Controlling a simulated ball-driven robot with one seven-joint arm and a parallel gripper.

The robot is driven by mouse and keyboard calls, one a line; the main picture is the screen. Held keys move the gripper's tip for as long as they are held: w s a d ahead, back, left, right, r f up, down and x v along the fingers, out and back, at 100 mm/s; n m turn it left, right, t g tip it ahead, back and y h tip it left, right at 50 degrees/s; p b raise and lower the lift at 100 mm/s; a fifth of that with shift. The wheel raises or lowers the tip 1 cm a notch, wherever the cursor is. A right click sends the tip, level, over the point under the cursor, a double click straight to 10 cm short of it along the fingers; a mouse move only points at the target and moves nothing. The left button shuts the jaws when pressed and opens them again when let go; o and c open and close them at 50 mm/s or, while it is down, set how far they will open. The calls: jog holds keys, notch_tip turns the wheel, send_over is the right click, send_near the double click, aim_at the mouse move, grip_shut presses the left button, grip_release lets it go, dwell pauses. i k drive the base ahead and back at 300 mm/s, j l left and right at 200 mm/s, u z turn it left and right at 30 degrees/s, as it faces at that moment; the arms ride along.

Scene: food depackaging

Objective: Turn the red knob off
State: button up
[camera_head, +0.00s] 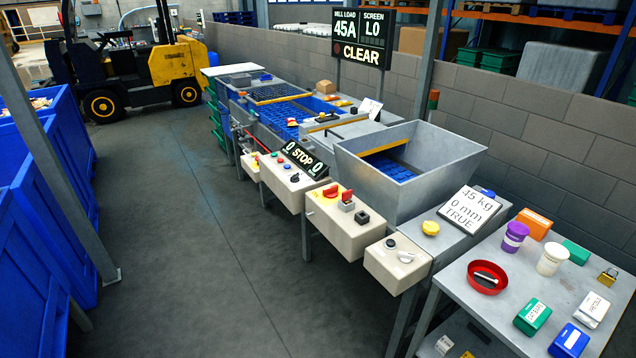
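A red knob (331,191) sits on a yellow plate on top of a beige control box (342,222), near the middle of the picture. Its exact turn position is too small to tell. A red and grey switch block (346,198) and a black knob (362,217) are beside it on the same box. My gripper is not in view.
A grey hopper (405,165) stands behind the box. A table (460,325) with cups and small cases is at the lower right. The floor (200,240) at left is clear, beside blue bins (75,170).

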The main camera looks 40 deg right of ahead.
aim_at(331, 192)
jog(key=i+j, duration=0.1)
jog(key=i, duration=0.25)
jog(key=i+z, duration=0.1)
jog(key=i, duration=0.3)
jog(key=i+l+z, duration=0.1)
jog(key=i+l, duration=0.3)
